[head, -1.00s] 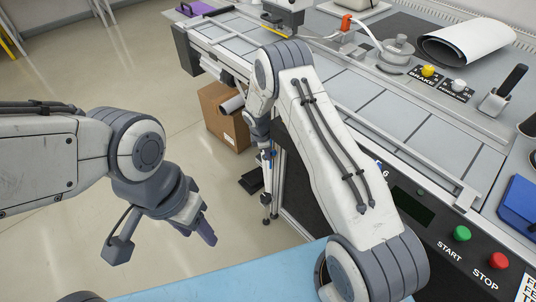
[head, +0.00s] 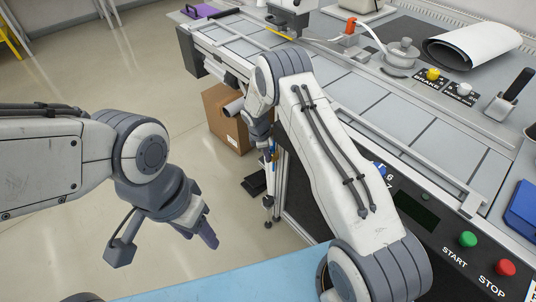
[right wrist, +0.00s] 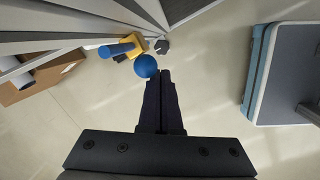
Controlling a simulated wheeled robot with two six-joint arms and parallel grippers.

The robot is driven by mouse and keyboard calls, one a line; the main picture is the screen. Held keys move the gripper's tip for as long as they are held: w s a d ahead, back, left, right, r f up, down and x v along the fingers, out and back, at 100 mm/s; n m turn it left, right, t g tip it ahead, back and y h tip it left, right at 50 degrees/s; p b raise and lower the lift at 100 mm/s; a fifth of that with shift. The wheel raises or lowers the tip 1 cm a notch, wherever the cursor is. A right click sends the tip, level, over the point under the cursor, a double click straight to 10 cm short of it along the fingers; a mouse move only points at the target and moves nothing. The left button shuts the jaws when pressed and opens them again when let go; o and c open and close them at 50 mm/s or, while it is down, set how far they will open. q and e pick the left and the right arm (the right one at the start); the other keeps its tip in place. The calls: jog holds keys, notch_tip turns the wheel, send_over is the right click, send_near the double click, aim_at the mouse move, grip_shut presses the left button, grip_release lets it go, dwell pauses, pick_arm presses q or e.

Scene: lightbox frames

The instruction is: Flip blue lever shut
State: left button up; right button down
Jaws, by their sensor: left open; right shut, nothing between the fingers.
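In the right wrist view, a blue ball (right wrist: 146,66) sits just left of the tips of my right gripper (right wrist: 162,76). The gripper is shut and empty; whether it touches the ball is unclear. I cannot tell which of the blue pieces is the lever's handle. In the head view, my right gripper (head: 270,156) hangs beside the bench end, small and partly hidden by my arm. My left gripper (head: 207,234) is open and empty over the floor.
A conveyor bench (head: 365,110) runs along the right, with green (head: 468,240) and red (head: 505,268) buttons on its front panel. A cardboard box (head: 224,118) stands under its end. A light-blue surface (head: 265,278) lies in front. Open floor is at left.

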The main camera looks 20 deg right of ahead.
pick_arm(q)
jog(key=shift+a+f, duration=0.1)
jog(key=shift+a, duration=0.25)
pick_arm(e)
jog(key=s+a+v, duration=0.1)
jog(key=a+v, duration=0.1)
jog(key=v, duration=0.9)
jog(key=shift+s+f, duration=0.2)
jog(key=shift+s, duration=0.1)
jog(key=shift+a, duration=0.1)
jog(key=s+a+r+m+y, duration=0.1)
jog(key=s+a+r+m, duration=0.1)
jog(key=s+a+r, duration=0.45)
jog(key=s+a+r+m+y, duration=0.1)
jog(key=s+a+r+m, duration=0.15)
jog(key=s+r, duration=0.6)
jog(key=s+r+m, duration=0.2)
jog(key=s, duration=0.8)
jog(key=s+r+m+g+y, duration=0.1)
jog(key=s+m, duration=0.1)
jog(key=s, duration=0.8)
jog(key=shift+a+r, duration=0.25)
jog(key=shift+r, duration=0.15)
